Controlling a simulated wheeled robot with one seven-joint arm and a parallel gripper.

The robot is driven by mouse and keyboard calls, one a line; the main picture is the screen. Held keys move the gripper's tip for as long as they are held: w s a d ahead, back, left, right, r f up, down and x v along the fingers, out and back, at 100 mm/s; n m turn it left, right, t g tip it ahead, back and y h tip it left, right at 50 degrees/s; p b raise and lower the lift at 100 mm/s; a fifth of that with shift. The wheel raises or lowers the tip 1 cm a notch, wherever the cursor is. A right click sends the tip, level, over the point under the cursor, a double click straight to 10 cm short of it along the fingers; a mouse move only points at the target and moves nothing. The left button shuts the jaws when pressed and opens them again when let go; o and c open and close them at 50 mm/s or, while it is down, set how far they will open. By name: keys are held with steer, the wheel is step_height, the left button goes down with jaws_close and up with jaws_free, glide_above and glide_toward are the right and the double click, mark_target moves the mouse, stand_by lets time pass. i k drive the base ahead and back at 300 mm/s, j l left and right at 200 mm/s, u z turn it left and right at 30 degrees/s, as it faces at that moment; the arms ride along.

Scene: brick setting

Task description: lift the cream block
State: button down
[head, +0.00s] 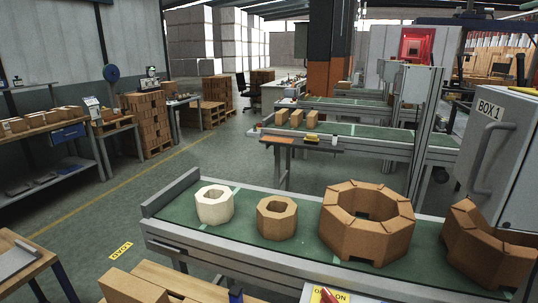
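The cream block (214,209) is an upright, hollow, many-sided ring with a dark hole in its top. It stands near the left end of the green conveyor belt (250,250) in the head view, apart from the block beside it. My gripper is not in this view.
A small brown hollow block (277,222) stands right of the cream block. A large brown ring (367,236) and another brown ring (485,250) stand further right. A grey end stop (171,192) bounds the belt's left end. Brown pieces (135,287) lie in front. A grey cabinet (505,150) stands at right.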

mark_target(214, 204)
steer(key=i+j, duration=0.2)
steer(key=j, duration=0.25)
steer(key=i+j, duration=0.2)
steer(key=j, duration=0.25)
steer(key=i+j, duration=0.2)
steer(key=j, duration=0.25)
steer(key=i+j+z, duration=0.1)
steer(key=j, duration=0.35)
steer(key=i+j, duration=0.3)
steer(key=j, duration=0.15)
steer(key=i+j, duration=0.2)
steer(key=j, duration=0.3)
steer(key=i+j, duration=0.15)
steer(key=j, duration=0.3)
steer(key=i+j+z, duration=0.1)
steer(key=j, duration=0.35)
steer(key=i, duration=0.1)
